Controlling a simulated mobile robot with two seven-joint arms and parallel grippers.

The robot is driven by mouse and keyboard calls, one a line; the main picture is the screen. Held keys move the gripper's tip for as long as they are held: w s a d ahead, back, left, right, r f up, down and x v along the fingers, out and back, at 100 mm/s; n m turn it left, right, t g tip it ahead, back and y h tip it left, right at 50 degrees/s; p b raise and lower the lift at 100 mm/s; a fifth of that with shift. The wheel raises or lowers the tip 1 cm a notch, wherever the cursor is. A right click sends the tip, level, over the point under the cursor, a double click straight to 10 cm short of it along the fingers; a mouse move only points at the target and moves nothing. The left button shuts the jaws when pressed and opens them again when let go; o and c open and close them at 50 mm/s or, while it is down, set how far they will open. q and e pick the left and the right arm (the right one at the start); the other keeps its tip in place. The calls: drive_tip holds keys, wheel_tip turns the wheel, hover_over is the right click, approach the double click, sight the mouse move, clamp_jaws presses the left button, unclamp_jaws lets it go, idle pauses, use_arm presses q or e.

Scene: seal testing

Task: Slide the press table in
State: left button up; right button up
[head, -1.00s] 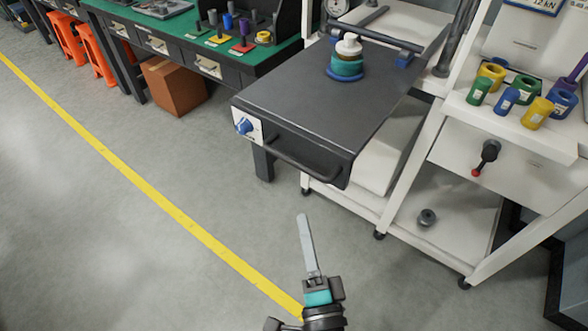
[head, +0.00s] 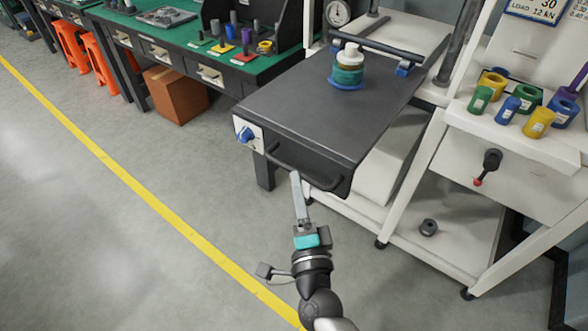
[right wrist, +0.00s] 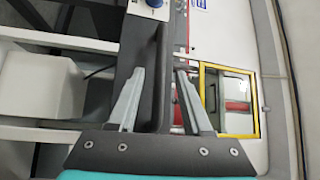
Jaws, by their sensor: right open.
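The press table (head: 325,110) is a dark grey slab pulled out of the white press frame toward me. Its front carries a blue knob (head: 245,135) on a white plate and a dark bar handle (head: 325,184). A stack of teal, blue and white rings (head: 347,68) stands on its far part. My right gripper (head: 296,175) is at the handle. In the right wrist view the right gripper (right wrist: 161,72) is open, with the dark handle bar (right wrist: 158,85) running between its two fingers. I cannot tell if either finger touches it. My left gripper is out of view.
A tray of coloured rings (head: 512,122) and a red-tipped lever (head: 487,166) are on the frame at right. A dark weight (head: 429,227) lies on the lower shelf. A green bench (head: 190,35) and cardboard box (head: 177,95) stand at left. The floor in front is clear.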

sight(294, 168)
drive_tip(key=shift+x, duration=2.5)
drive_tip(key=shift+c, duration=0.2)
clamp_jaws()
